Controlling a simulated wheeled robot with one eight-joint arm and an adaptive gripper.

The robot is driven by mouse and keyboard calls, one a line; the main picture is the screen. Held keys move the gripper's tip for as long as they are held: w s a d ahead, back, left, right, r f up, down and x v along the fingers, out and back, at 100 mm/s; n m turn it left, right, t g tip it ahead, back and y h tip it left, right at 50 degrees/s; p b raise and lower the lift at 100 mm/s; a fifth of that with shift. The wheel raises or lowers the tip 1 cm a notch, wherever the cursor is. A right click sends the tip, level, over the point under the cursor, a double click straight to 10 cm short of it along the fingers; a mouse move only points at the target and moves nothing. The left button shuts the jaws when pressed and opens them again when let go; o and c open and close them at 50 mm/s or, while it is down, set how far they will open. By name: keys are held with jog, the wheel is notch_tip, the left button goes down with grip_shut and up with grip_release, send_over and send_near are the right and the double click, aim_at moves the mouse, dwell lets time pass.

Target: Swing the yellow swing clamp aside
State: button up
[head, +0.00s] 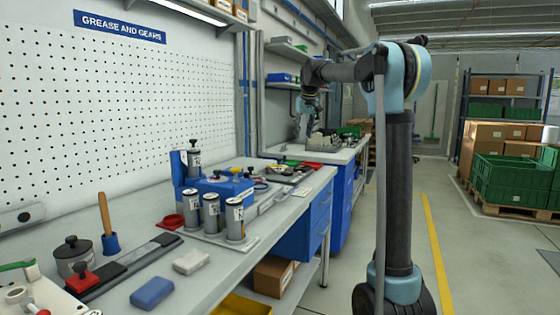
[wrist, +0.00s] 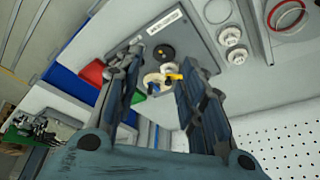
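In the wrist view, a small yellow clamp (wrist: 173,76) lies over pale round parts (wrist: 155,82) on a grey plate (wrist: 190,32). A black round knob (wrist: 164,52) sits beside it on the plate. My gripper (wrist: 160,62) is open, with its two dark fingers on either side of the yellow clamp and a gap showing between them. I cannot tell whether a finger touches the clamp. In the head view, my gripper (head: 303,126) hangs over the far bench. I cannot make out the clamp there.
In the wrist view, white round parts (wrist: 233,36) stand near the plate, with a red ring (wrist: 287,16) further right. A red item (wrist: 92,72) lies left, near the bench edge. In the head view, grey canisters (head: 211,213) and a blue block (head: 225,188) crowd the near bench (head: 215,270).

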jog(key=w+a+n, duration=0.1)
jog(key=w+a, duration=0.8)
jog(key=w, duration=0.2)
jog(key=x, duration=1.1)
jog(key=a+x, duration=0.1)
jog(key=x, duration=0.4)
jog(key=shift+w+f, duration=0.2)
jog(key=shift+f, duration=0.05)
jog(key=shift+c, duration=0.6)
grip_shut()
